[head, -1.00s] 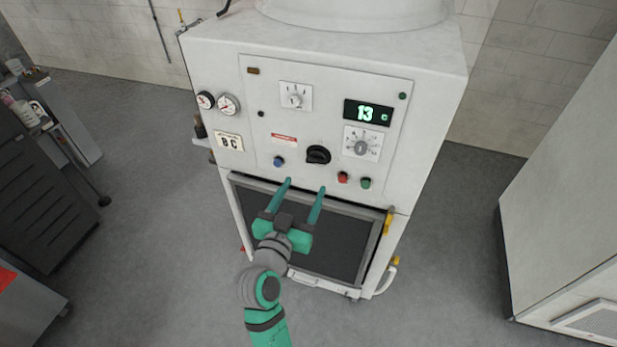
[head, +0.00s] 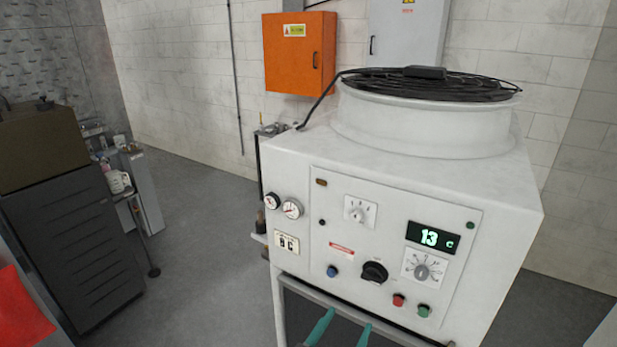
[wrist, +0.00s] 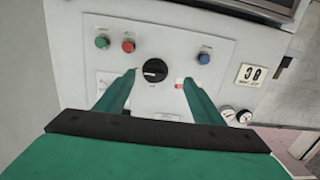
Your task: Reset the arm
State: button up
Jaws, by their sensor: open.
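My gripper (head: 342,329) shows at the bottom edge of the head view as two green fingers, spread apart, in front of the machine's lower front. The rest of my arm is below the picture. In the wrist view my gripper (wrist: 156,78) is open and empty, its fingers on either side of the black knob (wrist: 155,70). The white machine (head: 300,165) fills the right half of the head view. Its panel has the black knob (head: 374,272), a blue button (head: 332,271), a red button (head: 398,300), a green button (head: 424,310) and a display (head: 433,238) reading 13.
An orange cabinet (head: 299,55) and a grey cabinet (head: 407,35) hang on the back wall. A dark slatted unit (head: 75,250) stands at the left.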

jog(key=s+a+f+n+y, duration=0.3)
jog(key=s+a+f+y, duration=0.1)
jog(key=s+f, duration=0.35)
jog(key=s+a+f+n+y, duration=0.3)
jog(key=s+a+f, duration=0.1)
jog(key=s+f, duration=0.35)
jog(key=s+a+r+y, duration=0.1)
jog(key=s+a+y, duration=0.1)
jog(key=s, duration=1.8)
jog(key=shift+r+t, duration=0.25)
jog(key=shift+t, duration=0.05)
